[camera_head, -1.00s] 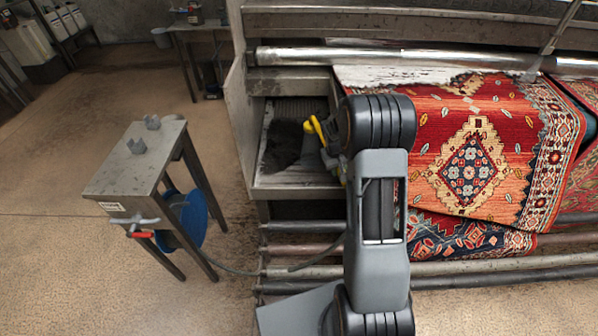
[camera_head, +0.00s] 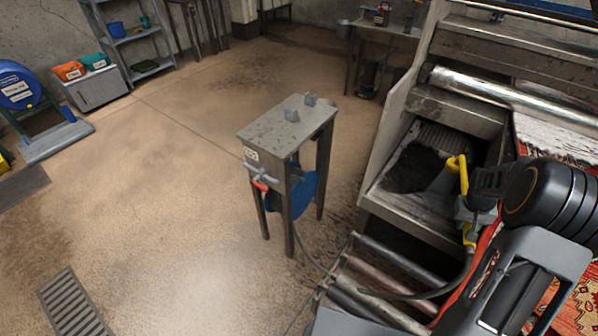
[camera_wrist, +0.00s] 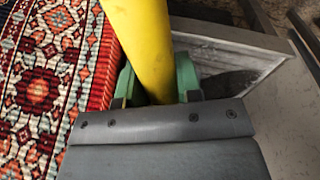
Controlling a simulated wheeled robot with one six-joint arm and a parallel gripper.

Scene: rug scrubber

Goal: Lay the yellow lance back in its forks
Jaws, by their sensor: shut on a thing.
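The yellow lance (camera_head: 463,176) is held in my gripper (camera_head: 468,212) at the right, over the front of the scrubber's tray. In the wrist view the yellow lance (camera_wrist: 142,45) runs between the green fingers of my gripper (camera_wrist: 157,88), which is shut on it. Most of the lance is hidden by my arm in the head view. A dark hose (camera_head: 385,293) runs from the stand towards the lance.
The scrubber (camera_head: 470,58) with its rollers and a red patterned rug (camera_head: 580,308) is at the right. A blue hose reel (camera_head: 304,190) hangs under the stand. A floor drain (camera_head: 72,305) is at lower left.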

